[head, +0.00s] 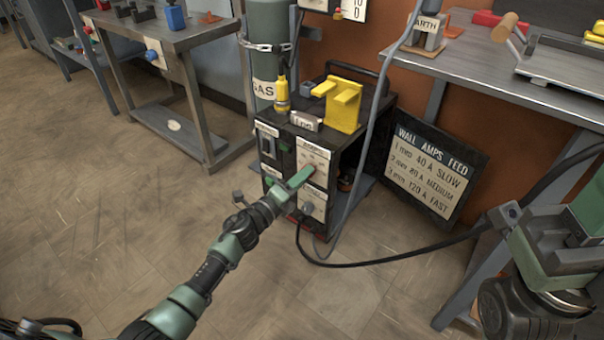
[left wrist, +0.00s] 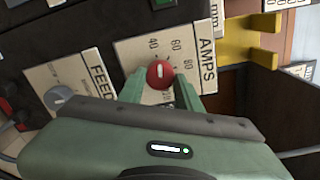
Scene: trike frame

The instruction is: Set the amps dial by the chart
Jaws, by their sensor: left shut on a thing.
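The amps dial is a red knob (left wrist: 160,74) with a pale mark, on a plate marked AMPS (left wrist: 207,60) with 40, 60 and 80 readable. The mark points roughly toward the 40–60 side; its exact setting is unclear. My left gripper (head: 300,178) reaches the front of the black welder (head: 268,147). In the left wrist view its green fingers (left wrist: 161,92) are shut on the knob, one on each side. The chart (head: 428,175), headed WALL AMPS FEED, leans at the right: 40 A SLOW, 80 A MEDIUM, 120 A FAST. My right gripper (head: 545,235) is at the right edge, its jaws unclear.
A FEED dial (left wrist: 60,96) sits beside the amps plate. A yellow bracket (head: 343,105) and a small mm tag (head: 306,121) are on top of the welder. A black cable (head: 400,256) runs across the floor. A workbench (head: 490,70) stands right; the left floor is clear.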

